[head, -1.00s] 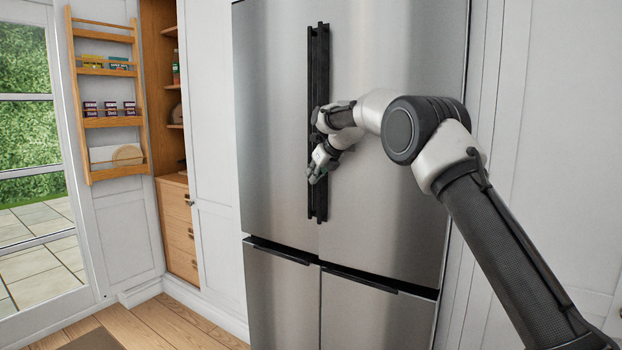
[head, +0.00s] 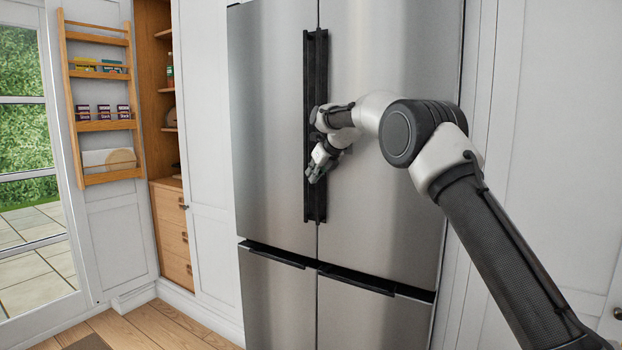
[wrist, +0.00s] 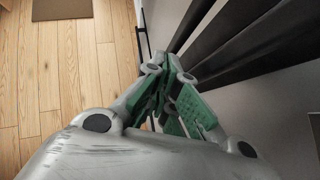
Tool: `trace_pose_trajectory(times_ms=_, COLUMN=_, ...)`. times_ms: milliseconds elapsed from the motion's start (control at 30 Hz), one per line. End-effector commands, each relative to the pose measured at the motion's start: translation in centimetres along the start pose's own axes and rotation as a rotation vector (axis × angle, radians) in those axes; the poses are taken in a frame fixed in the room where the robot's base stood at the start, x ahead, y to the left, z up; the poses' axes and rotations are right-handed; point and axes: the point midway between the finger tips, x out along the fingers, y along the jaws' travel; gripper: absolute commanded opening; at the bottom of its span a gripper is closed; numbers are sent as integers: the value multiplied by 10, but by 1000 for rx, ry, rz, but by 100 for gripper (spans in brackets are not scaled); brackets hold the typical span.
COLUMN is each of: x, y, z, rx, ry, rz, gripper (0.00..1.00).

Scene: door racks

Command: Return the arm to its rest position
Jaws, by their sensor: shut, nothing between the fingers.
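My arm reaches in from the lower right in the head view, bent at the elbow, with my gripper (head: 313,176) in front of the fridge's long dark handles. In the wrist view, my gripper (wrist: 172,66) points down along the fridge front, its green-padded fingers drawn together at the tips with nothing seen between them. The dark handles (wrist: 225,45) run close by on the right there. I cannot tell whether the gripper touches them. The steel fridge (head: 390,220) has its upper doors shut.
An open pantry cupboard (head: 168,215) stands left of the fridge. Its door carries a wooden rack (head: 106,126) with jars and boxes. A glazed door (head: 35,150) is at far left. Wooden floor (head: 150,328) shows at lower left, with a mat (wrist: 62,9). White panels (head: 560,130) stand on the right.

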Motion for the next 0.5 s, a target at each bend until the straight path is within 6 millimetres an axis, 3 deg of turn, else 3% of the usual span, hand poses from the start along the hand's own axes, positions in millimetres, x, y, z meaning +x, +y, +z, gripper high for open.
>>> trace_pose_trajectory(times_ms=300, x=-72, y=0, z=0, rx=0, ry=-2, rz=-1, gripper=0)
trace_pose_trajectory(times_ms=500, x=-96, y=0, z=0, rx=-2, ry=-1, rz=0, gripper=0)
